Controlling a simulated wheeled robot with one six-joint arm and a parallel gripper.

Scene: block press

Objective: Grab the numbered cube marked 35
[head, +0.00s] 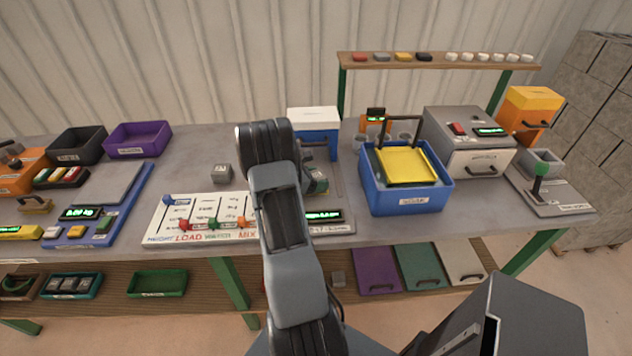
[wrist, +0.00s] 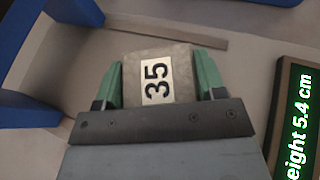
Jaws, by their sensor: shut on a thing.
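The grey-brown cube marked 35 (wrist: 130,72) is between the green-tipped fingers of my gripper (wrist: 160,82) in the wrist view. A finger touches it on each side, and its white number label faces the camera. In the head view my gripper (head: 317,181) is partly hidden behind my arm, and I cannot make out the cube there. I cannot tell whether the cube rests on the surface below or is clear of it.
A display (wrist: 298,120) reading "eight 5.4 cm" is right of my gripper, and blue parts (wrist: 28,70) stand left. Another grey cube (head: 220,173) lies on the bench. A white lever panel (head: 190,218) is left of my arm; a blue bin with a yellow tray (head: 408,199) is right.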

